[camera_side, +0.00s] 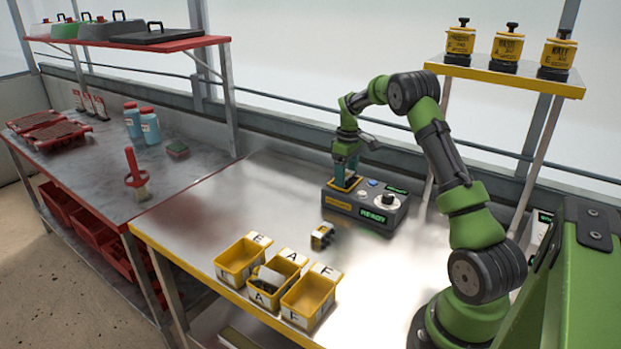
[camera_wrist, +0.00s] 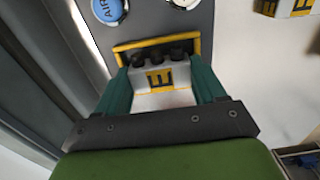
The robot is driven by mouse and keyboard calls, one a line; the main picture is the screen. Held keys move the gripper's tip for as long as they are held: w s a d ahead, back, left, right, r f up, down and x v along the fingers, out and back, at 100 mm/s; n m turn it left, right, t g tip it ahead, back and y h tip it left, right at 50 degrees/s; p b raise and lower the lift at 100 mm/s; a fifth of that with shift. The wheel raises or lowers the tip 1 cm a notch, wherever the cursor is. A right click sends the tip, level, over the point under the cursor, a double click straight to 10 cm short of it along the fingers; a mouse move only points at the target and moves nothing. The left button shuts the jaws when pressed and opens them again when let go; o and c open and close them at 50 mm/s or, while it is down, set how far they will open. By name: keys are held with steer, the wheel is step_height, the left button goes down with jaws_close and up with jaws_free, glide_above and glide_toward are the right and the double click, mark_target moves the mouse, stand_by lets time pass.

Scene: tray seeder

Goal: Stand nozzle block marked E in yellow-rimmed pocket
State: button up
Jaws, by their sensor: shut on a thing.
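My gripper (camera_wrist: 162,90), with teal fingers, is shut on the nozzle block marked E (camera_wrist: 143,80). The block is pale with a yellow E label and dark nozzles along one side. In the side view my gripper (camera_side: 345,170) points down at the seeder (camera_side: 366,204). The yellow-rimmed pocket (camera_wrist: 128,46) shows just beyond the block in the wrist view, and its rim also shows in the side view (camera_side: 345,185). The block is at the pocket; I cannot tell whether its lower end is inside. My fingers hide the block in the side view.
Another yellow-labelled block (camera_side: 322,236) lies on the table in front of the seeder. Yellow bins marked E (camera_side: 232,276), A (camera_side: 263,299) and F (camera_side: 297,317) stand at the front edge; the A bin holds a pale block. The seeder's display reads READY. The table's left part is clear.

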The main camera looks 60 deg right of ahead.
steer(key=shift+a+f, duration=0.15)
steer(key=shift+f, duration=0.7)
steer(key=o, duration=1.1)
steer(key=shift+o, duration=0.5)
step_height(320, 180, up, 18)
steer(key=s+a+r+m+t, duration=0.1)
steer(key=s+a+m+t, duration=0.15)
steer(key=a, duration=0.75)
steer(key=s+a+r+m+t, duration=0.1)
steer(key=s+a+m, duration=0.2)
steer(key=a, duration=0.6)
steer(key=s+a+t+y, duration=0.1)
steer(key=s+a+t, duration=0.1)
steer(key=s+a, duration=0.4)
steer(key=s+a+n+t+y, duration=0.1)
steer(key=s+a, duration=0.5)
steer(key=a, duration=0.5)
steer(key=shift+f+t, duration=0.35)
